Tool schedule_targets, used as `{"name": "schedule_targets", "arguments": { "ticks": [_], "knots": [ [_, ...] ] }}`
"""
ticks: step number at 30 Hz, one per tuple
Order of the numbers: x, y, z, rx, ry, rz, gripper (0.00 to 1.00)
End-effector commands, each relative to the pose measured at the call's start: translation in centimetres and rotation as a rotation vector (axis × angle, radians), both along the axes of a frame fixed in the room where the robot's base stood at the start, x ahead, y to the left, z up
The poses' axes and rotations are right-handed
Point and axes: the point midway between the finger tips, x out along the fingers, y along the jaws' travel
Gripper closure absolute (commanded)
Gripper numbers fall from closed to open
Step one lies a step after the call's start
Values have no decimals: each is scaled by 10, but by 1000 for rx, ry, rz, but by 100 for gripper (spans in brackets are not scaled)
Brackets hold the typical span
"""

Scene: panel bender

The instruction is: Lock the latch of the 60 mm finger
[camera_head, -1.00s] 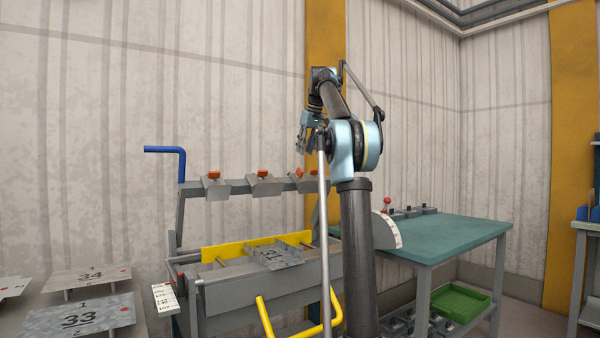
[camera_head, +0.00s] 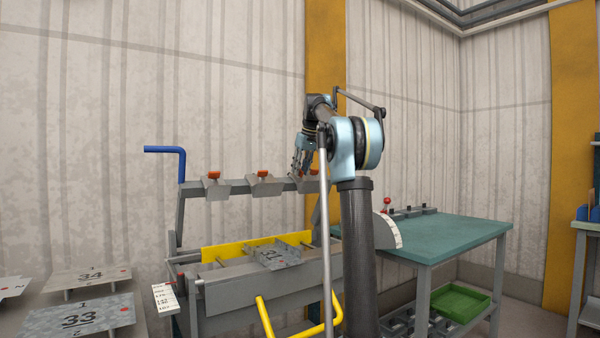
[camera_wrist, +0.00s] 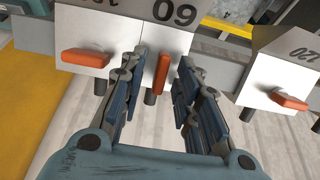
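The 60 mm finger (camera_wrist: 180,42), a pale plate marked 60, is at the top middle of the wrist view. Its red latch (camera_wrist: 162,72) stands lengthwise between my gripper's fingers, crosswise to the neighbouring latches. My gripper (camera_wrist: 160,65) is open, with one finger on each side of the latch and visible gaps. Whether the fingertips reach the latch's depth is hard to tell. In the head view my gripper (camera_head: 300,168) hangs by the right end of the upper beam, partly covering the finger there.
Neighbouring fingers carry red latches on the left (camera_wrist: 85,57) and right (camera_wrist: 290,101), close to my gripper. The beam (camera_head: 236,187) spans the bender, with a blue handle (camera_head: 167,150) at its left end. A green-topped table (camera_head: 445,237) stands right.

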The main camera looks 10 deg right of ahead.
Motion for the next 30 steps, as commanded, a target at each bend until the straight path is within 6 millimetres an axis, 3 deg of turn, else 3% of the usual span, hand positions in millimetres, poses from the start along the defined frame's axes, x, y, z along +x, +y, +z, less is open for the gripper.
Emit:
{"name": "schedule_targets", "arguments": {
  "ticks": [2, 6, 20, 30],
  "knots": [
    [0, 0, 0, 0, 0, 0, 70],
    [0, 0, 0, 0, 0, 0, 100],
    [0, -1, 0, 20, 9, -36, 100],
    [1, -1, 0, 128, 65, -230, 100]
  ]
}}
